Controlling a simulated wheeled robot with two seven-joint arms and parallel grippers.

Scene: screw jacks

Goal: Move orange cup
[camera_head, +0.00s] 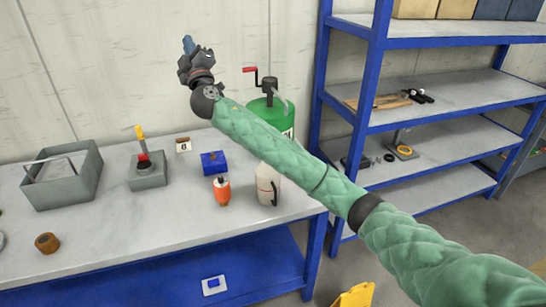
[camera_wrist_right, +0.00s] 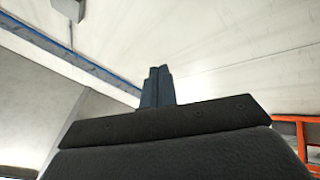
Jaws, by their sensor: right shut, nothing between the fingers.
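An orange cup-like object (camera_head: 222,192) with a dark top stands on the workbench (camera_head: 150,250), left of a white jug. I cannot tell for sure that it is the orange cup. My right gripper (camera_head: 188,45) is raised high above the back of the bench, against the wall, well away from the orange object. Its blue fingers are shut with nothing between them. They also show in the right wrist view (camera_wrist_right: 157,85), pointing at the wall and ceiling. My left gripper is not in view.
On the bench are a grey bin (camera_head: 62,195), a grey block with a red and yellow lever (camera_head: 148,175), a blue block (camera_head: 214,163), a white jug (camera_head: 268,185) and a brown round piece (camera_head: 47,243). A green cylinder (camera_head: 265,112) and blue shelving (camera_head: 375,60) stand right.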

